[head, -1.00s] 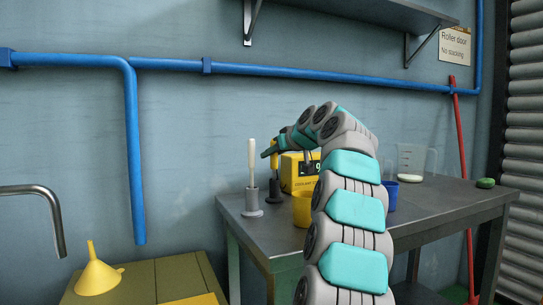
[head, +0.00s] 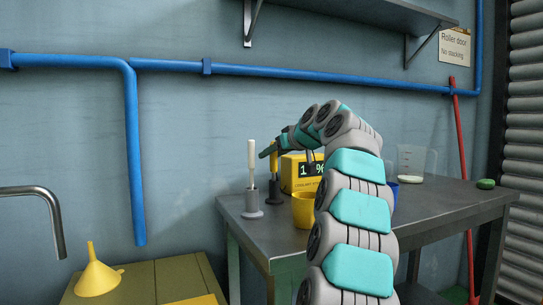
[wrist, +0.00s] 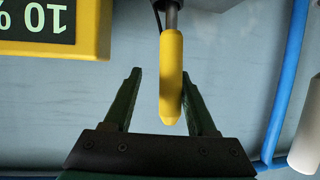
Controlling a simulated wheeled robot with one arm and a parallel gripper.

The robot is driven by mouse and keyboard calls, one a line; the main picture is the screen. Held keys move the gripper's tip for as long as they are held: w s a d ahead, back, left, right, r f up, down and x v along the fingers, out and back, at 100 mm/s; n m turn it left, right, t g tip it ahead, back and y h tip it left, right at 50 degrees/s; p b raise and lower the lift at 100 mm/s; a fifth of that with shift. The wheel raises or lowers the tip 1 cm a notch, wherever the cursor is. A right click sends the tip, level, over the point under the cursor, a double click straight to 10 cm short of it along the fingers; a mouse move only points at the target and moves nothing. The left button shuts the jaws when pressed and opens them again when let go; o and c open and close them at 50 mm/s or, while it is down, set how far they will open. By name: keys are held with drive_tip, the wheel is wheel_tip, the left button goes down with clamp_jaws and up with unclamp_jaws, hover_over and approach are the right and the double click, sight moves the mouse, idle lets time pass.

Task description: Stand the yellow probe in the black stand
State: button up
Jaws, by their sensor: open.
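The yellow probe (head: 273,160) is upright in the head view, its thin shaft running down into the black stand (head: 274,190) on the metal table. My gripper (head: 267,153) is at the probe's handle, partly hidden by my arm. The wrist view is upside down. The probe's shaft enters the grey edge at the top of that view, where the stand is mostly cut off.
A white probe (head: 252,160) stands in a grey stand (head: 252,205) just left. Right of the probe is a yellow meter (head: 290,172), reading 10 % in the wrist view. A yellow cup (head: 303,210), a blue cup and a clear beaker (head: 411,160) are also on the table (head: 260,235).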

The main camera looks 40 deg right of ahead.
drive_tip(key=d+v, duration=0.1)
drive_tip(key=v, duration=1)
drive_tip(key=shift+a, duration=0.45)
drive_tip(key=shift+f, duration=0.1)
